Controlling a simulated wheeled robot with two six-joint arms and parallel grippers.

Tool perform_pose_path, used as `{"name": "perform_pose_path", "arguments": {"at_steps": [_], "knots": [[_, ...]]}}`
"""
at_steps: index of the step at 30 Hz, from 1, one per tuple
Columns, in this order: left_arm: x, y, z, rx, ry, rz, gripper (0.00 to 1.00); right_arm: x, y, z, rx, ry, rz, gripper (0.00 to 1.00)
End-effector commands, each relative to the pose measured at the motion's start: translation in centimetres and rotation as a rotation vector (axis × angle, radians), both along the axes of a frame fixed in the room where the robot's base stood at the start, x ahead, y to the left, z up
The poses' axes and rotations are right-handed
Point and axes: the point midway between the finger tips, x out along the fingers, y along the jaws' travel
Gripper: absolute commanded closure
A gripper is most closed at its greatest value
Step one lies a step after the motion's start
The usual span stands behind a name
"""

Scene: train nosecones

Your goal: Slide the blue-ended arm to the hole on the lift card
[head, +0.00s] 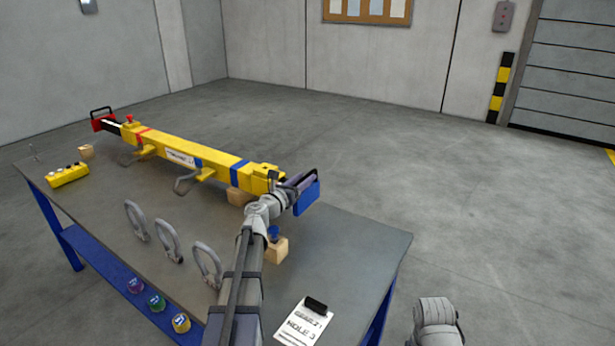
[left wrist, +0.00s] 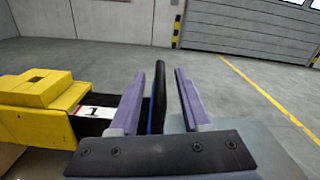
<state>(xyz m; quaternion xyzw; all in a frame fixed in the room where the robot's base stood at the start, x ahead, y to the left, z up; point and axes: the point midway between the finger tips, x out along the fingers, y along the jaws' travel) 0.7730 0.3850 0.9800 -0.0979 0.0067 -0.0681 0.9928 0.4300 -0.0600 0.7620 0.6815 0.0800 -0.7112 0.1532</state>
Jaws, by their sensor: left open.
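A yellow lifting beam (head: 190,154) lies across the table. Its blue-ended arm has a blue end plate (head: 308,198) and a black handle. In the left wrist view the arm's black bar (left wrist: 90,122), marked 1, shows beside the yellow sleeve. My left gripper (head: 296,183) is at this end. In the left wrist view its open purple fingers (left wrist: 160,98) stand on either side of the upright black handle (left wrist: 160,75), with gaps visible. The lift card (head: 300,326) at the table's front reads HOLE 3. My right gripper is not in view.
The red-ended arm (head: 105,123) is at the beam's far left. Wooden blocks (head: 277,248), several grey shackles (head: 168,241) and a yellow control box (head: 68,175) are on the table. Colored knobs (head: 157,303) sit on the blue lower shelf.

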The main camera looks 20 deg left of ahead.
Motion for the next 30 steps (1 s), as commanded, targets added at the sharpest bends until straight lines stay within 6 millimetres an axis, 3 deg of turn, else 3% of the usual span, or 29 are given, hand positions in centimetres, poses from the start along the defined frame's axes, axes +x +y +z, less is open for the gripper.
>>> {"name": "perform_pose_path", "arguments": {"at_steps": [1,5,14,26,30], "knots": [[1.1,0.0,0.0,0.0,0.0,0.0,0.53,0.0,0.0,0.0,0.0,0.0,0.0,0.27],[2.4,-0.3,0.0,0.0,0.0,-0.001,0.53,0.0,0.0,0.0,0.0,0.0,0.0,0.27],[2.6,-0.4,0.0,0.0,0.0,0.0,0.54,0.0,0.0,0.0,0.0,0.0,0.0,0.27],[2.6,-0.4,0.0,0.0,0.0,0.0,0.99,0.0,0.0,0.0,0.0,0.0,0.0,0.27],[2.5,-0.4,0.0,0.0,0.0,0.0,1.0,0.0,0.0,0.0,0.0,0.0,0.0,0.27]]}}
